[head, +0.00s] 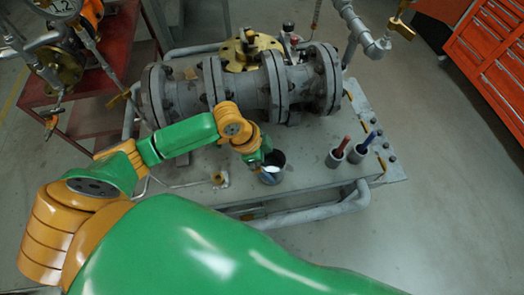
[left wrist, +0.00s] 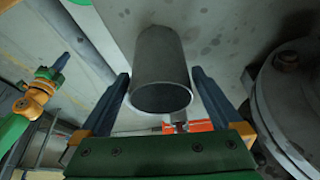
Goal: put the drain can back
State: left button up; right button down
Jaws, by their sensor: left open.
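The drain can (head: 272,174), a grey open-topped cylinder, is at the front part of the grey skid deck (head: 310,175), below the valve body. My left gripper (head: 264,157) is over its rim in the head view, partly hiding it. In the left wrist view, the can (left wrist: 160,65) is between the two blue fingers of my open left gripper (left wrist: 161,80), with its dark mouth toward the palm. A narrow gap shows on each side, so the fingers look apart from it.
The flanged grey valve and pipe (head: 240,85) run along the deck behind the can. Two grey cups, one with a red-handled tool (head: 335,157) and one with a blue-handled tool (head: 357,153), stand to its right. A small brass fitting (head: 219,179) is to its left.

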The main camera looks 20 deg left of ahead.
pick_arm(q)
jog(key=v, duration=0.8)
jog(key=shift+s+f, duration=0.15)
